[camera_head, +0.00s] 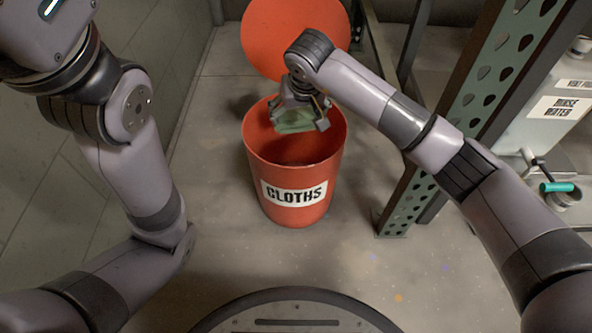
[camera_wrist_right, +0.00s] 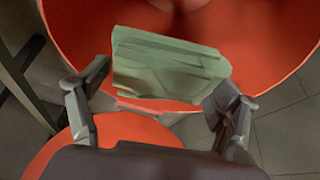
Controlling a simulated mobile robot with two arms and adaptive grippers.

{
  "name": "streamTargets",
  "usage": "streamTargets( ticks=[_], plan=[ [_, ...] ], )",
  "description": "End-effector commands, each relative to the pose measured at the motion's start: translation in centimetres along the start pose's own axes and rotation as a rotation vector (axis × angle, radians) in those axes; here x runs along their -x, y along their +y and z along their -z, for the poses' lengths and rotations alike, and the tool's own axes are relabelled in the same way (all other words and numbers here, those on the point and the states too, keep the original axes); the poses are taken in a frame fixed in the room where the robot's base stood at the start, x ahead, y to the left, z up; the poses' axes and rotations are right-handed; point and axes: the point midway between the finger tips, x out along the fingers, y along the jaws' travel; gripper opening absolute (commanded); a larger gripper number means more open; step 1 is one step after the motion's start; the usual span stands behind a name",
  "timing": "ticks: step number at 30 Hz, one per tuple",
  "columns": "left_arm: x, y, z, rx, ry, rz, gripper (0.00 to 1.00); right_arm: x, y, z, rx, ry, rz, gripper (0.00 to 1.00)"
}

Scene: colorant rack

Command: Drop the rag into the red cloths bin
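The red cloths bin (camera_head: 290,195) stands upright on the floor with a CLOTHS label on its front. Its mouth is open. My right gripper (camera_head: 298,118) is over the mouth, pointing down. The green rag (camera_head: 293,123) is between its fingers, at about rim height within the opening. In the right wrist view, the rag (camera_wrist_right: 165,68) spans the space between the two fingertips (camera_wrist_right: 157,82), with the red inner wall of the bin beyond it. The fingers appear to hold it at its sides. My left arm is at the left, with its gripper out of view.
The round red lid (camera_head: 275,45) is raised behind the bin. A green perforated rack post (camera_head: 410,195) stands close to the bin's right. A wall (camera_head: 70,190) is at the left. A white container with a label (camera_head: 555,108) is at the right.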

Motion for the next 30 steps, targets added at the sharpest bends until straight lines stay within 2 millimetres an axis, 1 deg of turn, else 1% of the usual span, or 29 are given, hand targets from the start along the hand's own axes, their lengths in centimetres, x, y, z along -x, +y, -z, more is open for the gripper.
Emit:
streamTargets(
  ticks=[1, 6, 7, 16, 19, 23, 30],
  plan=[
    [0.0, 0.0, 0.0, 0.0, 0.0, 0.0, 0.29, 0.0, 0.0, 0.0, 0.0, 0.0, 0.0, 0.88],
    [0.0, 0.0, 0.0, 0.0, 0.0, 0.0, 0.29, 0.0, 0.0, 0.0, 0.0, 0.0, 0.0, 0.99],
    [0.0, 0.0, 0.0, 0.0, 0.0, 0.0, 0.29, 0.0, 0.0, 0.0, 0.0, 0.0, 0.0, 1.0],
    [0.1, 0.0, 0.0, 0.0, 0.0, 0.001, 0.29, 0.0, 0.0, 0.0, 0.0, 0.0, 0.0, 1.0],
    [0.1, -0.1, 0.0, 0.0, -0.001, 0.002, 0.29, 0.5, 0.0, 0.1, 0.0, 0.001, 0.0, 1.0],
    [0.1, 0.0, 0.0, 0.0, -0.001, 0.002, 0.29, 2.4, 0.0, 0.2, 0.001, 0.005, 0.0, 1.0],
    [0.1, 0.0, 0.0, 0.0, -0.001, 0.001, 0.29, 7.6, 0.1, 0.2, 0.001, 0.006, -0.001, 1.0]
  ],
)
